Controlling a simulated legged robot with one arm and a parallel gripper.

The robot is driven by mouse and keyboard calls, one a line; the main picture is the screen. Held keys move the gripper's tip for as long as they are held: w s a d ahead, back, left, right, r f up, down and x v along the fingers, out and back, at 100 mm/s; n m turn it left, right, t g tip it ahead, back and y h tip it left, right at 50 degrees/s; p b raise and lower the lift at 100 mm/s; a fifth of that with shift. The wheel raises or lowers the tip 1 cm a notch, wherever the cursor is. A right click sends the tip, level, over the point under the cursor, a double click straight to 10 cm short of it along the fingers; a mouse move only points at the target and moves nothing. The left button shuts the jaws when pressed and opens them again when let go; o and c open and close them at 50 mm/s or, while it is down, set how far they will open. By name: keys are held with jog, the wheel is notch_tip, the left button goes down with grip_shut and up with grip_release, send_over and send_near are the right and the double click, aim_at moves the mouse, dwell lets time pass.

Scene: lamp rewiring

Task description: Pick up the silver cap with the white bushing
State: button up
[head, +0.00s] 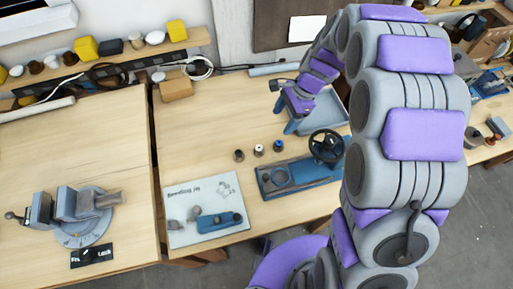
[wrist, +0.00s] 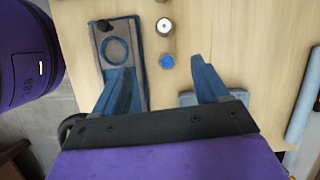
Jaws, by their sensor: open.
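Three small caps stand in a row on the workbench. The middle one, a silver cap with a white bushing (head: 259,150), shows a white centre with a dark hole; in the wrist view it is near the top (wrist: 165,25). A cap with a blue centre (head: 278,146) is to its right; in the wrist view it is nearer my fingers (wrist: 167,61). A brownish cap (head: 239,155) is at the left of the row. My gripper (wrist: 160,75) is open and empty, its blue fingers apart. In the head view my gripper (head: 291,126) is behind the row.
A blue press fixture (head: 268,188) with a black handwheel (head: 326,146) stands just right of the caps. A grey-blue tray (head: 336,106) lies behind it. A white board with small parts (head: 181,235) is at front left. A vise (head: 72,212) stands on the left bench.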

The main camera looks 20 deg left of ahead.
jog(key=w+a+f, duration=0.1)
send_near(261, 147)
jog(key=shift+m, duration=0.5)
jog(key=x, duration=0.2)
jog(key=w+b+x, duration=0.1)
jog(key=x, duration=0.2)
jog(key=shift+a+f+b, duration=0.3)
jog(key=shift+a+f, duration=0.05)
jog(key=shift+s+d+f+y, duration=0.1)
jog(key=shift+d+f+y, duration=0.25)
jog(key=shift+d, duration=0.2)
jog(key=x, duration=0.2)
jog(key=b+x, duration=0.1)
jog(key=x, duration=0.1)
jog(key=shift+s+a+f, duration=0.2)
jog(key=shift+s+a, duration=0.05)
jog(key=shift+s, duration=0.2)
jog(key=shift+a+f, duration=0.15)
jog(key=shift+a, duration=0.1)
jog(key=shift+d, duration=0.2)
jog(key=shift+c, duration=0.9)
jog(key=c, duration=1)
